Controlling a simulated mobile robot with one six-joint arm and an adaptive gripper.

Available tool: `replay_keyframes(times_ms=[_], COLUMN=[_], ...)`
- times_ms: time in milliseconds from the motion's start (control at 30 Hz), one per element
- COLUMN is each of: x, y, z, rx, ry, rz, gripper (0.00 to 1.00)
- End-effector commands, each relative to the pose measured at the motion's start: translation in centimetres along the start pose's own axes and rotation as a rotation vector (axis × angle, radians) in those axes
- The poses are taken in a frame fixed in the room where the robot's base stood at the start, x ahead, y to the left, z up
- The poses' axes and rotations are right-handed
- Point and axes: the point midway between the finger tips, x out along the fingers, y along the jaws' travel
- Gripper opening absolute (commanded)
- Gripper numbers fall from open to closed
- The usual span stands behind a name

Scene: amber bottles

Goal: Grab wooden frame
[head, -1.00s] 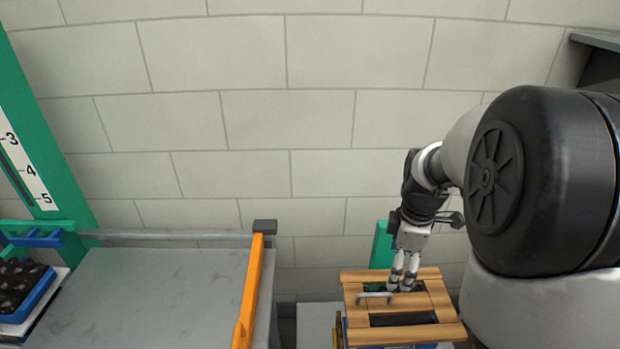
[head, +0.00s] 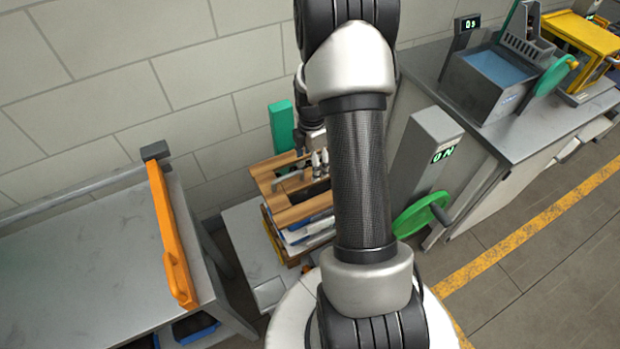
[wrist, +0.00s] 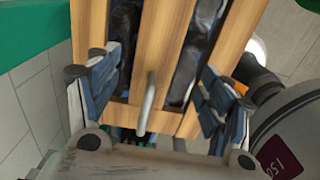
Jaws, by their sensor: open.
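The wooden frame (head: 297,212) is a slatted light-wood top on a stack of blue and white layers, partly hidden behind my arm in the head view. In the wrist view its slats (wrist: 162,50) fill the middle, with dark material in the gaps. A grey bar handle (wrist: 149,103) stands out from the middle slat. My gripper (head: 319,160) is over the frame. In the wrist view my gripper (wrist: 157,85) is open, its blue-grey fingers on either side of the handle with nothing between them gripped. Whether the fingers touch the wood is unclear.
A grey table (head: 90,262) with an orange bar (head: 168,230) stands at left. A green post (head: 282,127) rises behind the frame. A grey pillar (head: 421,150) with a green handwheel (head: 420,214) stands at right, before a grey counter (head: 440,90).

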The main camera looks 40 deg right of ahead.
Motion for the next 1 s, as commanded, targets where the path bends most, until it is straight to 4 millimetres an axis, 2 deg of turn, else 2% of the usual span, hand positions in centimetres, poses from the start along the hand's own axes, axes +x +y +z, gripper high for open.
replay_keyframes(times_ms=[267,533,800,1000], x=[1.7,5.6,5.8,5.8], y=[0.1,0.4,0.5,0.4], z=[-0.1,-0.3,-0.2,-0.3], rx=[0.000,0.000,0.000,0.000], ry=[0.000,0.000,-0.001,-0.001], rz=[0.000,-0.001,0.002,0.002], gripper=[0.73,0.73,0.73,0.59])
